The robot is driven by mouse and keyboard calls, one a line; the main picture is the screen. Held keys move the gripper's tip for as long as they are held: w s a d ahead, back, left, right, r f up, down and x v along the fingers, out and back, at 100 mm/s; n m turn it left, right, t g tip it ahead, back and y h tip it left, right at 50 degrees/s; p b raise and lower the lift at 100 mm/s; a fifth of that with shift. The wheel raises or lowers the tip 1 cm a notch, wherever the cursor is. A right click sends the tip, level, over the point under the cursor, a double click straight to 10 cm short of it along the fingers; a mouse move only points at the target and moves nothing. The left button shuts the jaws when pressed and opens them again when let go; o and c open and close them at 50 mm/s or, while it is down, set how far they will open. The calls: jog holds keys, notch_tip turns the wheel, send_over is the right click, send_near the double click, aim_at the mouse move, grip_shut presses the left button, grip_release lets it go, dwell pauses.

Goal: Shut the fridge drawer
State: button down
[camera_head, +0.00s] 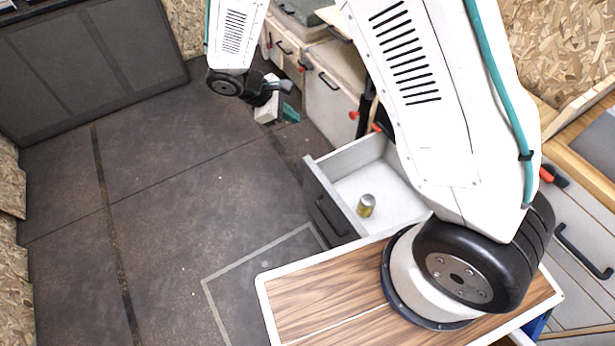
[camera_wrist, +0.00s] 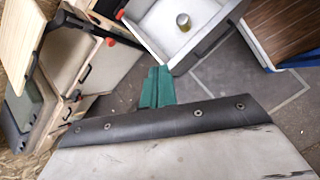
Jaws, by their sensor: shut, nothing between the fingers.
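The fridge drawer (camera_head: 323,203) stands pulled out, its dark front with a black handle facing the open floor. A small can (camera_head: 366,205) stands upright inside on the pale drawer bottom. In the wrist view the drawer (camera_wrist: 213,36) is at the top, with the can (camera_wrist: 183,21) in it. My gripper (camera_head: 287,103) is shut and empty, beyond the drawer's far front corner in the head view. In the wrist view its green fingers (camera_wrist: 157,86) point toward that corner. Whether they touch it I cannot tell; the head view suggests a gap.
Pale cabinets (camera_head: 333,95) with black handles and red latches line the wall behind the drawer. A wood-topped surface (camera_head: 320,300) under my arm is in front. The dark floor (camera_head: 170,200) to the left is clear. A dark panel (camera_head: 90,65) stands far left.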

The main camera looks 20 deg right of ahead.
jog(key=a+f+n+t+h, duration=0.1)
jog(key=a+f+n, duration=0.3)
jog(key=f, duration=1)
jog(key=n+t, duration=0.1)
jog(key=n, duration=0.2)
send_near(315, 178)
notch_tip(315, 178, down, 4)
jog(key=d, duration=0.2)
jog(key=shift+w+d+f, duration=0.25)
jog(key=shift+w+d, duration=0.1)
jog(key=shift+d, duration=0.05)
jog(key=shift+w+d, duration=0.1)
jog(key=shift+d, duration=0.35)
